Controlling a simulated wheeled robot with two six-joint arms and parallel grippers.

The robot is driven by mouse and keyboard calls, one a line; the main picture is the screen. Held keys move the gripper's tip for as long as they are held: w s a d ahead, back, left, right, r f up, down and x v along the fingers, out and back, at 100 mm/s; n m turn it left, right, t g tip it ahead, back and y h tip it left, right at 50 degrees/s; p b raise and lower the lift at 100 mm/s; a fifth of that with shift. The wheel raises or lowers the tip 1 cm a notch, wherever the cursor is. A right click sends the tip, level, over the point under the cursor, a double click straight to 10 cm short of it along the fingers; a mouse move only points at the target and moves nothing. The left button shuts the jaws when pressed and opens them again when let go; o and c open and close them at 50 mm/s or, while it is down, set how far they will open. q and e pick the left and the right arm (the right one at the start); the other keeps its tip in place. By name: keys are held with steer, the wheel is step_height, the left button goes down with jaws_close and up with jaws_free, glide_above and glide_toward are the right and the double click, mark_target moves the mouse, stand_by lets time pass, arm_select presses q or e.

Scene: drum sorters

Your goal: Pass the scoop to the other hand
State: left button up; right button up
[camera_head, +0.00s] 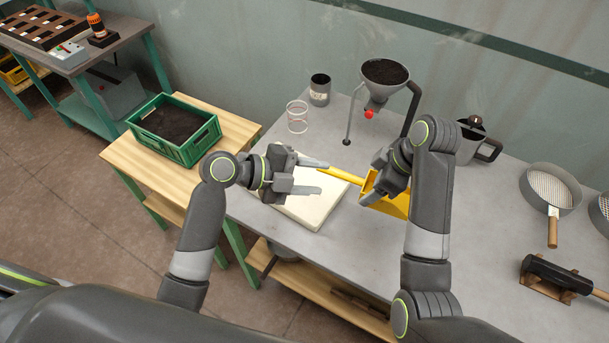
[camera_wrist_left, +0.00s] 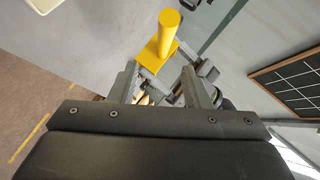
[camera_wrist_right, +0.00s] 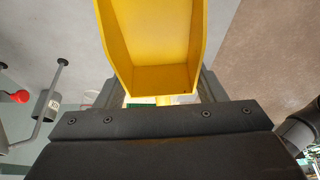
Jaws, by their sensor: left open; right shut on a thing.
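The yellow scoop (camera_head: 388,202) is held above the table by my right gripper (camera_head: 384,178), which is shut on it. Its handle (camera_head: 342,174) points left toward my left gripper. My left gripper (camera_head: 322,178) is open, with its two fingers apart and the handle end close to their tips. In the left wrist view the handle (camera_wrist_left: 168,32) stands beyond the open fingers (camera_wrist_left: 162,82), with nothing seen clamped between them. In the right wrist view the scoop's pan (camera_wrist_right: 155,45) fills the top middle, and its handle is mostly hidden.
A pale square board (camera_head: 312,208) lies on the grey table under the left gripper. A funnel on a stand (camera_head: 384,75), a glass (camera_head: 297,117) and a dark cup (camera_head: 320,90) stand behind. A green crate of soil (camera_head: 207,148) is left; sieves (camera_head: 550,188) and a mallet (camera_head: 550,272) are right.

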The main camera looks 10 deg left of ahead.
mark_target(352, 182)
arm_select(q)
steer(key=x, duration=1)
steer(key=shift+d, duration=0.1)
steer(key=shift+c, duration=0.4)
steer(key=shift+s, duration=0.1)
jaws_close()
arm_select(e)
steer(key=shift+a+r, duration=0.1)
steer(key=shift+a, duration=0.05)
steer(key=o, duration=1.1)
